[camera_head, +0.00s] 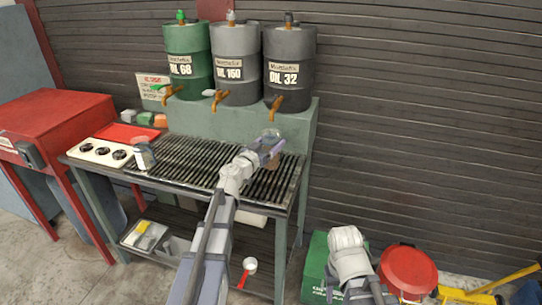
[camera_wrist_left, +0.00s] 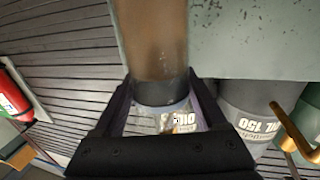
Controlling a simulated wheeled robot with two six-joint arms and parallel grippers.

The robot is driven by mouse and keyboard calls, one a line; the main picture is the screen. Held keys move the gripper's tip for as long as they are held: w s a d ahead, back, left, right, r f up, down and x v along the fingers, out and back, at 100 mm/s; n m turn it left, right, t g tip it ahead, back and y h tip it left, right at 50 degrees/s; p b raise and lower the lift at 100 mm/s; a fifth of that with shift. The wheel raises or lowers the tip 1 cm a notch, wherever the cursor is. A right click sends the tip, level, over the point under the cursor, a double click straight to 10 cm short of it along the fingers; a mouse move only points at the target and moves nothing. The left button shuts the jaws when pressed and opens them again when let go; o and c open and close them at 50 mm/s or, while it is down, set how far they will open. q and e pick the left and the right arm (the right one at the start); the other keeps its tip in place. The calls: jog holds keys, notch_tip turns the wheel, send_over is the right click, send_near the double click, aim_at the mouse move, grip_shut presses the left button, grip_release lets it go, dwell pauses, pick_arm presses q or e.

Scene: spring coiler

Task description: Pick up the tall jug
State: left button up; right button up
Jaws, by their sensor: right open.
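The tall jug (camera_head: 272,161) is at the right end of the slatted bench, below the OIL 32 tap. In the left wrist view the tall jug (camera_wrist_left: 150,35) shows as a brownish, blurred upright body with a dark band and a clear part. My left gripper (camera_head: 268,150) has its fingers around the jug, one on each side and against it; the fingers also show in the left wrist view (camera_wrist_left: 165,100). The jug's base is hidden in both views. My right arm shows at the lower right of the head view; its fingers are hidden.
Green OIL 68 (camera_head: 187,58), grey OIL 150 (camera_head: 236,62) and dark OIL 32 (camera_head: 289,60) drums stand behind the bench. A smaller clear container (camera_head: 143,156) stands at the bench's left. A red-lidded bin (camera_head: 407,268) and green box (camera_head: 317,262) are on the floor at right.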

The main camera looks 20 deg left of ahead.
pick_arm(q)
grip_shut()
dwell(0.4)
jog(key=shift+r, duration=0.1)
